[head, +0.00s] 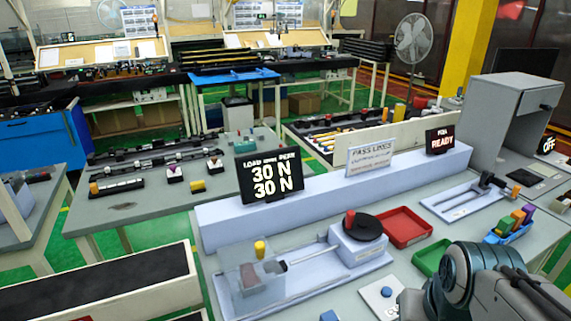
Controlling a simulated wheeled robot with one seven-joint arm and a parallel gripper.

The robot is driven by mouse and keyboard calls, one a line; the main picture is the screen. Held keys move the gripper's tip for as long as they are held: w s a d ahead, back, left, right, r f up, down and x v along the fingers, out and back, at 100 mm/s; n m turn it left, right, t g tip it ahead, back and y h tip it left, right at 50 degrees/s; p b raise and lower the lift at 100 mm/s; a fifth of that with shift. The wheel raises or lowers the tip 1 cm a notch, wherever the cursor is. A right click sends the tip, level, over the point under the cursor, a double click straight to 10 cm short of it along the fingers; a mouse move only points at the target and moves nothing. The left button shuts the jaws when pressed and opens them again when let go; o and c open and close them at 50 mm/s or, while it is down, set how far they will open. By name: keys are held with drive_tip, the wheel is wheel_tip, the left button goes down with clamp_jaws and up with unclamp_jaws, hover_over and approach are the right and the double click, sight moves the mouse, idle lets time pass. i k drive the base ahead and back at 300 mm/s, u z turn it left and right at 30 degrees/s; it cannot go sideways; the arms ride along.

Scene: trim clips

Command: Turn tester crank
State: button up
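The tester (350,268) stands on the bench at the lower centre, a pale base with a block at its right end. Its crank (364,228) is a black disc on top of that block, with a red knob (350,217) at the disc's left edge. A rod (312,257) runs left from the block towards a clear guard (236,275). Inside the guard are a blue block, a reddish part and a yellow-topped piece (260,249). The load display (270,177) behind reads 30 N and 30 N. My arm shows at the lower right, but my gripper is not in view.
A red tray (404,227) and a green tray (432,258) lie right of the crank. A white plate with a blue button (386,293) lies in front. A blue tray with coloured clips (513,227) and a grey cabinet (515,120) stand at right. A pass limits sign (370,157) stands behind.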

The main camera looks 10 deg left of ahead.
sight(362, 227)
drive_tip(key=z, duration=0.05)
drive_tip(key=k, duration=0.5)
drive_tip(key=z, duration=1.55)
drive_tip(key=i, duration=0.9)
drive_tip(key=u, duration=2.8)
drive_tip(key=i, duration=0.5)
